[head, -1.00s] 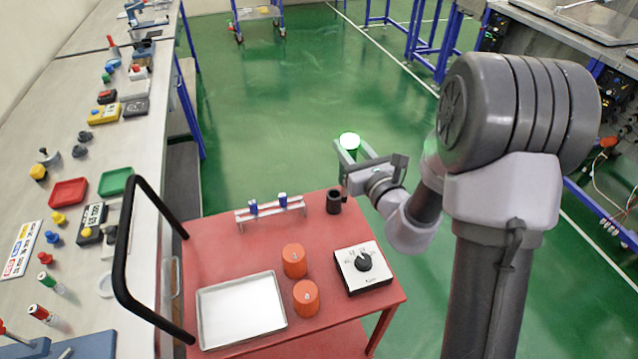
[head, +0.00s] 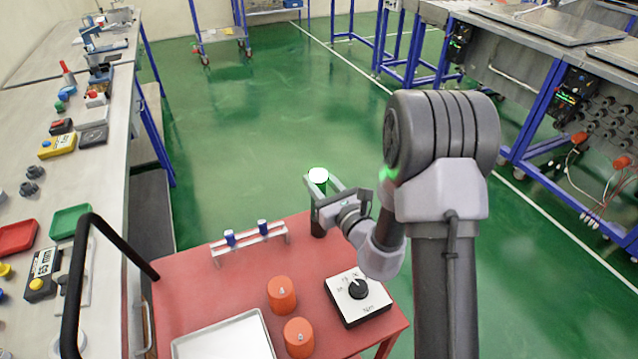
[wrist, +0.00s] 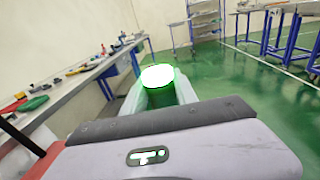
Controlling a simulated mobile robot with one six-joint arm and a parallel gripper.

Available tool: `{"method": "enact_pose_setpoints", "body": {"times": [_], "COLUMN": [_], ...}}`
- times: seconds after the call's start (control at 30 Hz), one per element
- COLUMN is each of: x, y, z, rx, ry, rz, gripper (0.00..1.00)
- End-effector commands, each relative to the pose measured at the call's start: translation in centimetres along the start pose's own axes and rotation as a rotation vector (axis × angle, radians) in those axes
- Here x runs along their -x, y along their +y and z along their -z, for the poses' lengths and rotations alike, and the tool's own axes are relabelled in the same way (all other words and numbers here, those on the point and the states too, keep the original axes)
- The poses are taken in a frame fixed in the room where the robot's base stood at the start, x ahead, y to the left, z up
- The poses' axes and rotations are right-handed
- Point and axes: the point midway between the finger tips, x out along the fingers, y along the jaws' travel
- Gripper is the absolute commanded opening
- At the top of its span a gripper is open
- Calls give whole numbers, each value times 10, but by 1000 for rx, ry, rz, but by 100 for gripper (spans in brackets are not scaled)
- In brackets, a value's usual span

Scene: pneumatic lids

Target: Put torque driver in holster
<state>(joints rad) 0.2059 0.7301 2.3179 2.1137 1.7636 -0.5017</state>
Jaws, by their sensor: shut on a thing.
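The torque driver shows as a green cylinder with a bright white top (head: 318,176), upright between the fingers of my gripper (head: 316,187). In the wrist view the same green and white driver (wrist: 157,76) stands between the two pale fingers of my gripper (wrist: 158,100). My gripper is shut on it. A dark round holster (head: 318,229) stands at the far edge of the red cart, directly below the driver in the head view. The driver's lower end is hidden by the fingers, so I cannot tell whether it enters the holster.
The red cart (head: 215,290) carries a small rack (head: 248,241) with blue pieces, two orange cylinders (head: 282,294), a white dial box (head: 358,296) and a metal tray (head: 225,341). A black handle (head: 105,240) rises at its left. A cluttered bench (head: 100,165) lies left; green floor is clear beyond.

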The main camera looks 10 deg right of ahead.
Motion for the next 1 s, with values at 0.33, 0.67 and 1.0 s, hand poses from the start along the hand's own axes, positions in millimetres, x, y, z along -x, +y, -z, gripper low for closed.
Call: {"method": "enact_pose_setpoints", "body": {"times": [0.33, 0.67, 1.0], "x": [0, 7, 98], "y": [0, -1, -1], "z": [3, -1, -10], "rx": [0, 0, -4], "ry": [0, 1, 7], "rz": [0, 1, -1], "gripper": [56, 56, 56]}}
